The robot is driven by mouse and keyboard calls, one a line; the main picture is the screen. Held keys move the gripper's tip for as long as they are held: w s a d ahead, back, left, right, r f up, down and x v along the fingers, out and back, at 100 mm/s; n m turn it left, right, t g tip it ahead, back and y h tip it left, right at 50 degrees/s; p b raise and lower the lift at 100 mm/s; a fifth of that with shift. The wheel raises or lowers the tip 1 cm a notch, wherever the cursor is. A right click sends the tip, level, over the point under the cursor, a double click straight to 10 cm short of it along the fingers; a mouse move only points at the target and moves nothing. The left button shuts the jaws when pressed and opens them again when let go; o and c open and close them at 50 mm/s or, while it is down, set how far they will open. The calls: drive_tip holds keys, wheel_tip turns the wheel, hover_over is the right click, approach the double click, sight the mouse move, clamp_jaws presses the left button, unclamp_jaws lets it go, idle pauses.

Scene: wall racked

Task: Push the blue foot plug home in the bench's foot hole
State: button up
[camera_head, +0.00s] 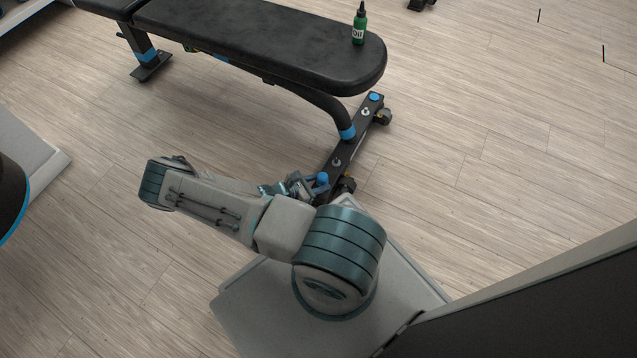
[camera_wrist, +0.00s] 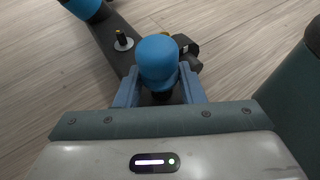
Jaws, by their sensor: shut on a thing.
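The blue foot plug (camera_wrist: 157,62) is between the two fingers of my gripper (camera_wrist: 159,88) in the wrist view, and the gripper is shut on it. The plug stands over the near end of the bench's black foot bar (camera_wrist: 112,42). The foot hole is hidden under the plug and fingers, so I cannot tell how deep the plug sits. In the head view the plug (camera_head: 322,179) shows at the near end of the bar (camera_head: 348,146), with my gripper (camera_head: 306,184) just left of it. The black bench (camera_head: 240,35) stands behind.
A green oil bottle (camera_head: 359,26) stands on the bench pad's right end. Another blue plug (camera_head: 375,97) sits at the bar's far end. Bolts (camera_wrist: 123,41) stick up from the bar. A dark panel (camera_head: 540,305) is at lower right.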

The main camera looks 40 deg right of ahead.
drive_tip(key=shift+f, duration=0.15)
drive_tip(key=shift+f+b, duration=0.75)
drive_tip(key=shift+f, duration=0.05)
drive_tip(key=shift+f, duration=0.1)
drive_tip(key=o, duration=1)
drive_tip(key=shift+c, duration=0.2)
drive_tip(key=shift+o, duration=0.7)
drive_tip(key=shift+s, duration=0.1)
drive_tip(key=shift+a, duration=0.1)
drive_tip(key=p+v, duration=0.4)
drive_tip(key=v, duration=0.9)
drive_tip(key=shift+w+a+r+p, duration=0.2)
drive_tip(key=shift+w+a+p, duration=0.05)
drive_tip(key=shift+a+p, duration=0.05)
drive_tip(key=shift+r, duration=0.1)
